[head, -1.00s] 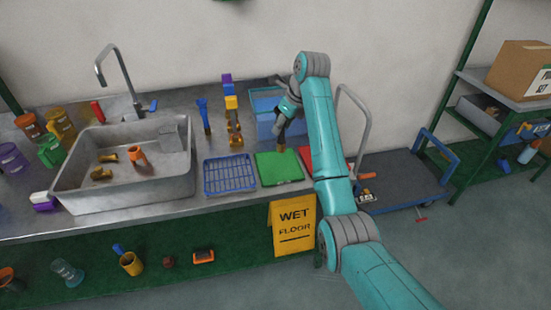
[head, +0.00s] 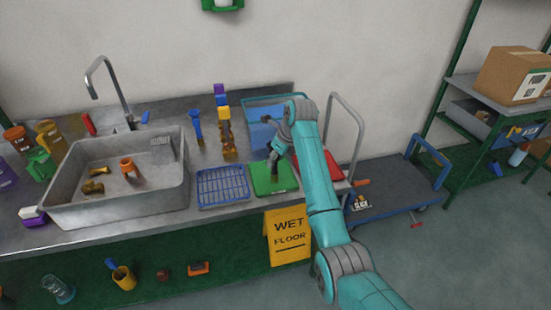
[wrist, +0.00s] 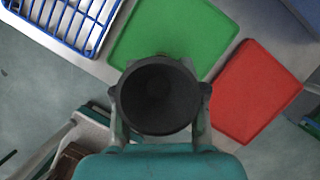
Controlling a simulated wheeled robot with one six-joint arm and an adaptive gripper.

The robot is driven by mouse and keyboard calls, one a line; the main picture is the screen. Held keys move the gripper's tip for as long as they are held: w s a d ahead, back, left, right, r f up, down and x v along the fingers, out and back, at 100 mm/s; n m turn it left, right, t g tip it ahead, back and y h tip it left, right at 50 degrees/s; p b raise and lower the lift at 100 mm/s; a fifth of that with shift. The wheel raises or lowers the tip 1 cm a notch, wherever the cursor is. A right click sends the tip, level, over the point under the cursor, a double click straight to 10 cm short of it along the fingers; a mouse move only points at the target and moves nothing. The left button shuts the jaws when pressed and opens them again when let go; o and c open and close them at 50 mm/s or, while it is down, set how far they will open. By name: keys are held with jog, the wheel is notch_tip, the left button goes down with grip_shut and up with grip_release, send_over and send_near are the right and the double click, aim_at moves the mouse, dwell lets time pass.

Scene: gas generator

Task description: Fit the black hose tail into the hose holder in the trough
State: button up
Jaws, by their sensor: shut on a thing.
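My gripper (head: 275,152) is above the green board (head: 262,189) on the counter. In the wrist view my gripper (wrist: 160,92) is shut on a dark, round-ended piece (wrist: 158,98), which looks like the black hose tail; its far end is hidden. In the head view the piece is small and dark below the fingers, and I cannot tell whether it touches the board. The steel trough (head: 62,190) is at the left. In it stands an orange ring-topped piece (head: 128,167), possibly the hose holder. Brass-coloured fittings (head: 93,187) lie left of it.
A blue wire rack (head: 222,187) lies between the trough and the green board. A red board (wrist: 255,92) is on the other side. Blue and yellow upright items (head: 196,125) and a blue bin (head: 262,135) stand behind. A tap (head: 105,75) rises behind the trough.

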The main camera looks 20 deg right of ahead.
jog(key=shift+f, duration=0.1)
jog(key=o, duration=1.2)
